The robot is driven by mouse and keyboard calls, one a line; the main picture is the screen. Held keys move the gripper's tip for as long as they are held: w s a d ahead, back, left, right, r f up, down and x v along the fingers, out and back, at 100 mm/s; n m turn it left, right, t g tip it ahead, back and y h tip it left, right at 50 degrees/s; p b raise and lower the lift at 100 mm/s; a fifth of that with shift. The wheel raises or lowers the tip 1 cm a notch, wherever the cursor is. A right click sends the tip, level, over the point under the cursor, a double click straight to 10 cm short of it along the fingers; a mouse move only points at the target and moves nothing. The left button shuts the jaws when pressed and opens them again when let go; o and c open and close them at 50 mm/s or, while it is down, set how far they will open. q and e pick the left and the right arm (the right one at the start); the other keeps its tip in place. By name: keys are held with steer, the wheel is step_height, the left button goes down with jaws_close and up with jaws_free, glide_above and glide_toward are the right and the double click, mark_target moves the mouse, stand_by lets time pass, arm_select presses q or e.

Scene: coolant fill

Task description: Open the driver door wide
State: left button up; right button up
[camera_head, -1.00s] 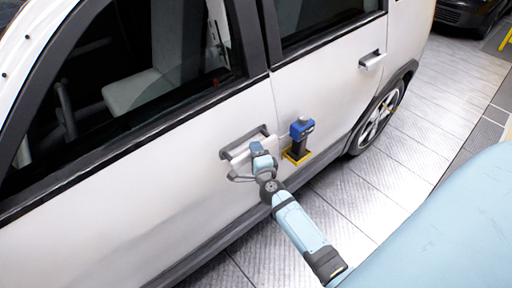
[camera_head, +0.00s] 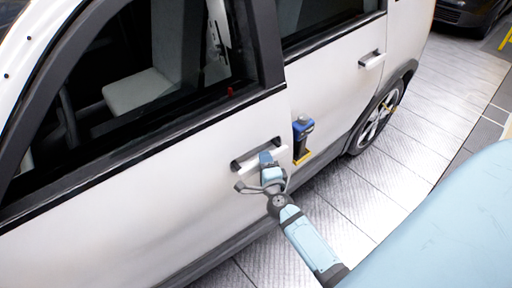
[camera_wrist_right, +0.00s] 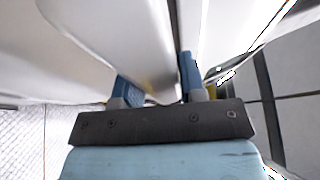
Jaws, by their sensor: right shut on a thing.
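The white driver door (camera_head: 150,205) fills the left and middle of the head view. It stands slightly ajar, its rear edge out from the body and overlapping the rear door (camera_head: 345,85). My right gripper (camera_head: 266,160) is shut on the door handle (camera_head: 279,158), near the door's rear edge. In the right wrist view, the blue fingers (camera_wrist_right: 159,85) of this gripper are on both sides of the pale handle bar (camera_wrist_right: 135,45). My left gripper is not in view.
A blue and black device on a yellow base (camera_head: 302,133) stands beside the car, partly hidden by the door edge. The rear wheel (camera_head: 378,117) is further back. Grey tiled floor (camera_head: 365,195) beside the car is clear. A dark car (camera_head: 462,12) stands at the top right.

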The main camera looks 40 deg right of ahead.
steer(key=s+h, duration=0.1)
steer(key=s, duration=0.5)
steer(key=shift+s+a+m, duration=0.15)
steer(key=shift+a+m, duration=0.1)
steer(key=shift+m, duration=0.15)
stand_by(0.4)
